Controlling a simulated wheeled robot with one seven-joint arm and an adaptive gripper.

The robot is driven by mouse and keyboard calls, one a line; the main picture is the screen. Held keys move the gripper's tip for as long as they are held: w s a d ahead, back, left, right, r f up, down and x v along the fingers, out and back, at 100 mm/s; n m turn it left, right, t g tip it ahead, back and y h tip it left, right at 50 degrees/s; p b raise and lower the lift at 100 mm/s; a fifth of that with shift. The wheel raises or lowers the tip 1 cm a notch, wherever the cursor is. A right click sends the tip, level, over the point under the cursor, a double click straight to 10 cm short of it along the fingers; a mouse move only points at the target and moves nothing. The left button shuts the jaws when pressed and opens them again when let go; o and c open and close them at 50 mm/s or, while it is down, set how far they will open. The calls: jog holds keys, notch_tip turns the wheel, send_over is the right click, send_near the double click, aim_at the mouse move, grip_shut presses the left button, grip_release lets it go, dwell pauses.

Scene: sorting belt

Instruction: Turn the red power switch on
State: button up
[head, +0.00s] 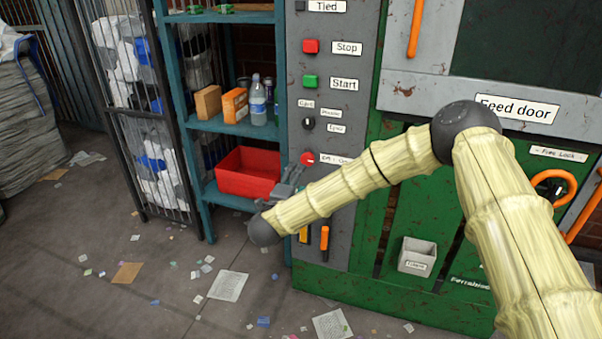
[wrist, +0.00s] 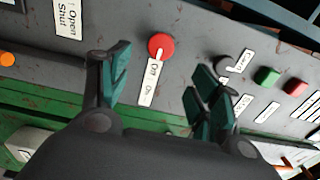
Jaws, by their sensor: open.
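The red power switch (head: 307,158) is a round red knob on the grey control panel, with an Off/On label to its right, partly covered by my arm. In the wrist view the red switch (wrist: 160,46) shows whole, with its label running below it. My gripper (head: 292,182) is just below and left of the switch in the head view. In the wrist view my gripper (wrist: 162,68) is open and empty, its dark green-tipped fingers spread either side of the switch. I see no clear contact with the knob.
The panel also carries a red Stop button (head: 311,46), a green Start button (head: 310,81) and a small black selector (head: 308,123). A teal shelf with a red bin (head: 248,172) stands close on the left. Orange handles (head: 325,240) hang lower down. Litter covers the floor.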

jog(key=shift+v, duration=0.9)
jog(key=s+d+f+n+g+y, duration=0.1)
jog(key=s+f+n+g+y, duration=0.15)
jog(key=s+f+n, duration=0.5)
jog(key=s+d+f+n+g+y, duration=0.15)
jog(key=s+f+y, duration=0.25)
jog(key=f, duration=0.7)
jog(key=s+d+f+n+g, duration=0.3)
jog(key=s+d+f+n, duration=0.1)
jog(key=s+f, duration=0.4)
jog(key=s+d+f+n+g, duration=0.2)
jog(key=s+d+f+n, duration=0.15)
jog(key=s+f, duration=0.4)
jog(key=s+d+n+g, duration=0.2)
jog(key=s+d+g, duration=0.2)
jog(key=s+d, duration=0.7)
jog(key=s+d+n+g, duration=0.3)
jog(key=s+d+g, duration=0.15)
jog(key=s, duration=1.25)
notch_tip(320, 180, up, 11)
jog(key=p, duration=1.2)
jog(key=shift+d+h, duration=0.4)
jog(key=shift+h, duration=0.05)
